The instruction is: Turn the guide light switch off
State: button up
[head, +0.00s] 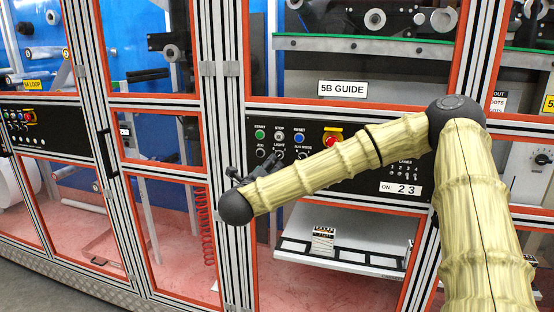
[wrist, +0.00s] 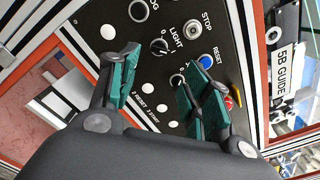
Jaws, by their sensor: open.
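The black LIGHT rotary switch (wrist: 159,46) sits on the black guide control panel (head: 366,170), under the STOP button. In the wrist view it shows just beyond my fingertips, nearer the left finger. Its small size keeps me from telling which way it is set. In the head view my arm crosses low over the panel, and the switch is hard to make out. My gripper (wrist: 158,66) is open and empty, its green-padded fingers apart and pointing at the panel. It also shows in the head view, dark and small, by the panel's left side.
Close by are the STOP button (wrist: 192,30), blue RESET button (wrist: 206,62), the JOG knob (wrist: 138,10) and another knob (wrist: 177,80) by the right finger. A red emergency button (head: 333,136) is further right. Orange-edged frame posts (head: 230,90) flank the panel.

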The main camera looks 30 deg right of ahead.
aim_at(278, 157)
jog(key=p+x, duration=0.3)
jog(key=x, duration=0.5)
jog(key=shift+w+d, duration=0.2)
jog(key=shift+w, duration=0.1)
jog(key=shift+p+x, duration=0.4)
jog(key=shift+x, duration=0.4)
jog(key=c, duration=1)
